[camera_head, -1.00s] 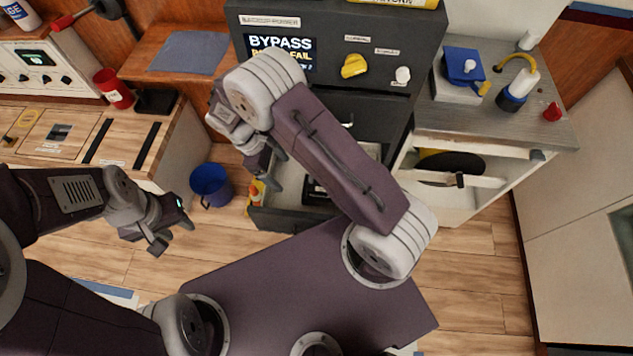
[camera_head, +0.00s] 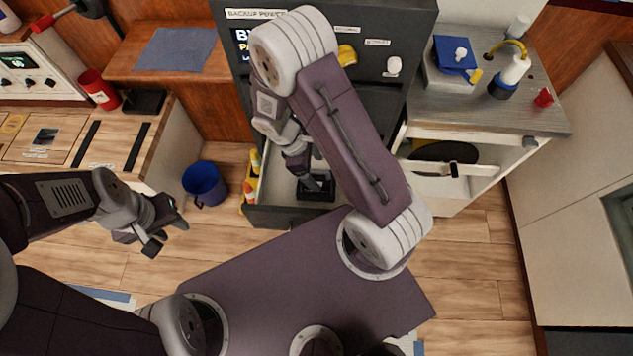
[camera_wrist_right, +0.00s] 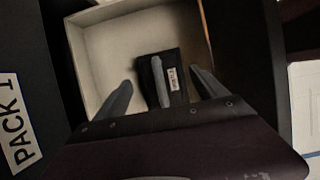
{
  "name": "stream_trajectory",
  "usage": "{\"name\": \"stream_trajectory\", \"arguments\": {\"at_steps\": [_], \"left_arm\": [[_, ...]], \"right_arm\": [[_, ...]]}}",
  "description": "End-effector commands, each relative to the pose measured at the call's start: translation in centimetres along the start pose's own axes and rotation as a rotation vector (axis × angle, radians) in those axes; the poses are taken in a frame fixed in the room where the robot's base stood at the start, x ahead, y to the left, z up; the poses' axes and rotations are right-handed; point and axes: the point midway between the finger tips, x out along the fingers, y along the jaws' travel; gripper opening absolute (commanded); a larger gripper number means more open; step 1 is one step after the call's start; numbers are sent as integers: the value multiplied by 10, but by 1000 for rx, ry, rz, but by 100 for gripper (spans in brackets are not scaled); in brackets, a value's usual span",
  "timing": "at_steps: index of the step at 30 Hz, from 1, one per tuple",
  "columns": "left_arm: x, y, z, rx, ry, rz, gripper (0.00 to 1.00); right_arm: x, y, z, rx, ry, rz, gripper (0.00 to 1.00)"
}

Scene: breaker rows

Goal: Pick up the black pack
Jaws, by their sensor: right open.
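The black pack (camera_head: 317,194) lies in the open drawer (camera_head: 272,190) of the dark cabinet, partly hidden by my right gripper in the head view. In the right wrist view the black pack (camera_wrist_right: 176,80) has a small white label and a grey bar on its top. My right gripper (camera_head: 312,180) reaches down into the drawer. In the wrist view its open fingers (camera_wrist_right: 163,92) stand on either side of the pack, with no visible grip on it. My left gripper (camera_head: 168,228) is at the left, away from the drawer, with its fingers apart and nothing between them.
A blue bucket (camera_head: 205,184) stands on the floor left of the drawer, with orange-and-yellow bottles (camera_head: 250,190) beside it. The backup power cabinet (camera_head: 385,22) rises behind. A white cabinet with an open front (camera_head: 445,185) stands at right. The drawer walls (camera_wrist_right: 88,60) are close around my right gripper.

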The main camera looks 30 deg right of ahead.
Motion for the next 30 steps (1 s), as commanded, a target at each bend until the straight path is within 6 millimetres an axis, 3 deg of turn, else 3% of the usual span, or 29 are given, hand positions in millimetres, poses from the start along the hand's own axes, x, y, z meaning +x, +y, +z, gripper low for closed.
{"name": "stream_trajectory", "arguments": {"at_steps": [1, 6, 14, 21, 23, 30], "left_arm": [[8, 0, 1, 0, 0, 0, 36], [14, 0, 2, 0, 0, 0, 36], [13, 0, 2, 0, 0, 0, 36], [13, 0, 2, 0, 0, 0, 36], [13, 0, 2, 0, 0, 0, 36], [13, 0, 2, 0, 0, 0, 36]], "right_arm": [[17, -1, -1, -2, -5, -5, 82], [41, -1, -2, -1, -2, -3, 82], [43, 0, -1, -1, -1, -1, 82], [43, 0, -1, -1, -1, -1, 15], [43, 0, -1, -1, -1, -1, 0], [42, 0, -1, -1, -1, 0, 0]]}}
